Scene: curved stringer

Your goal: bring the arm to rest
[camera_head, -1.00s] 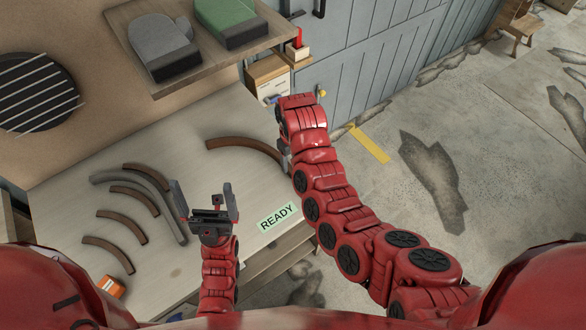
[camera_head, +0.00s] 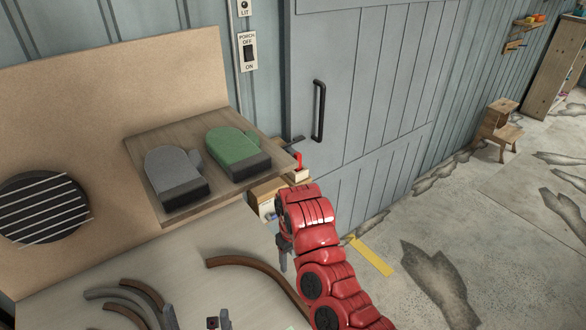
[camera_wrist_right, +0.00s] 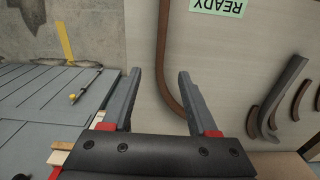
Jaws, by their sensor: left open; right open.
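My right arm reaches over the right end of the workbench (camera_head: 75,275). Its gripper (camera_head: 285,252) points down, and it is open in the right wrist view (camera_wrist_right: 160,78). A brown curved strip (camera_head: 250,262) lies on the bench below it; in the wrist view the strip (camera_wrist_right: 163,60) shows in the gap between the fingers, and nothing looks clamped. My left gripper (camera_head: 218,321) shows only its fingertips at the bottom edge, apart and empty. Several more curved strips (camera_head: 128,298) lie at the left of the bench, partly cut off.
A wooden shelf (camera_head: 150,150) over the bench carries a grey mitt (camera_head: 175,178) and a green mitt (camera_head: 236,152). A grey door with a black handle (camera_head: 319,110) stands behind. A green READY label (camera_wrist_right: 218,6) is on the bench. The floor (camera_head: 400,250) at right is open.

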